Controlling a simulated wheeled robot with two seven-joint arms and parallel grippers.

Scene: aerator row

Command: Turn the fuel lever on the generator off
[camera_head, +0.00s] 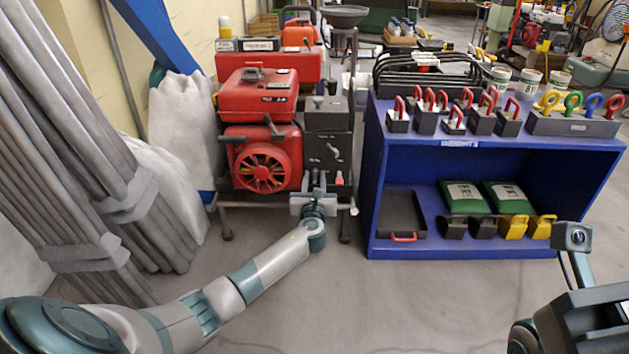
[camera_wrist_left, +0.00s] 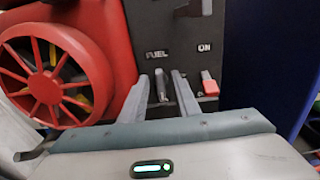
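The generator has a red engine (camera_head: 262,160) and a dark control panel (camera_head: 327,150). In the left wrist view the panel (camera_wrist_left: 180,35) carries the words FUEL and ON. A small grey fuel lever (camera_wrist_left: 162,86) stands roughly upright below FUEL. My left gripper (camera_head: 318,182) is at the panel's lower part. In the left wrist view its two fingers (camera_wrist_left: 161,92) are apart, one on each side of the lever, with narrow dark gaps showing. Whether either touches the lever, I cannot tell. Only parts of my right arm show at the lower right; its fingers are not seen.
A red switch (camera_wrist_left: 209,84) sits just right of the left gripper's fingers. Grey pipes (camera_head: 75,150) and white sacks (camera_head: 180,125) are on the left. The floor in front is clear.

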